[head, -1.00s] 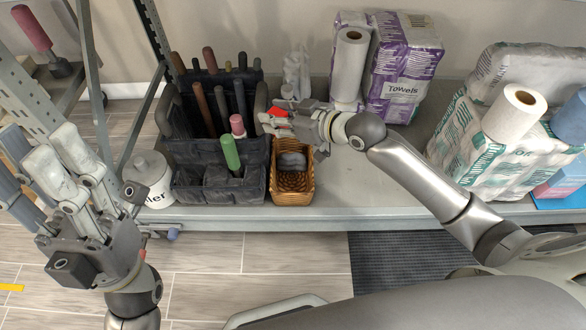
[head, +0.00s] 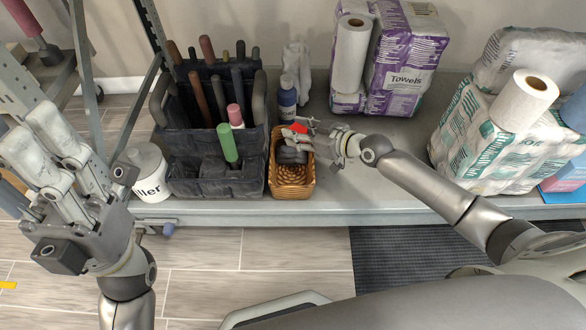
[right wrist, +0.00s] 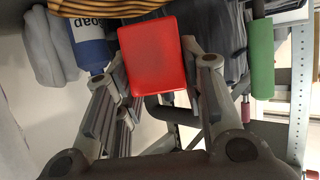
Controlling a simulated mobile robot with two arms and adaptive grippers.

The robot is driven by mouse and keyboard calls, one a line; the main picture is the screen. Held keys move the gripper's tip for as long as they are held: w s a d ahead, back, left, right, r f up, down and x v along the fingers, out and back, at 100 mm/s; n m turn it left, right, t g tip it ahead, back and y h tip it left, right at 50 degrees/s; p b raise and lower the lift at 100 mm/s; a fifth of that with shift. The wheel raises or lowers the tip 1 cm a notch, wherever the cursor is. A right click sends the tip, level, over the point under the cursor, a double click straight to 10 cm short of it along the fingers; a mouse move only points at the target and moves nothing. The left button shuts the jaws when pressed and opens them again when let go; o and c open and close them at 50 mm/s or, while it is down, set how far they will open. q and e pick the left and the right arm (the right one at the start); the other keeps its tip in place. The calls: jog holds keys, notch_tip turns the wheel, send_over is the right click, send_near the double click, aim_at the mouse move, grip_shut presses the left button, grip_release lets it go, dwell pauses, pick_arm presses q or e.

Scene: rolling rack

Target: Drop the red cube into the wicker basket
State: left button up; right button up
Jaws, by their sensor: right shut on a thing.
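The red cube (head: 299,129) is held in my right gripper (head: 300,139), over the back part of the wicker basket (head: 291,188). In the right wrist view the cube (right wrist: 152,55) sits between the fingers of the right gripper (right wrist: 152,85), which are shut on it. The basket stands at the shelf's front edge and holds a dark grey item (head: 291,155). In the right wrist view a strip of its weave (right wrist: 112,6) shows at the top. My left gripper (head: 45,165) is open and empty at the left, away from the basket.
A dark tool caddy (head: 217,183) with several handles stands left of the basket. A blue soap bottle (head: 287,98) stands behind it. Towel packs (head: 408,60) and wrapped rolls (head: 495,145) stand to the right. Bare shelf (head: 375,185) lies right of the basket.

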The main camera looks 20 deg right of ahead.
jog(key=shift+f, duration=0.1)
jog(key=o, duration=1.1)
jog(key=shift+s, duration=0.1)
jog(key=shift+v, duration=5.9)
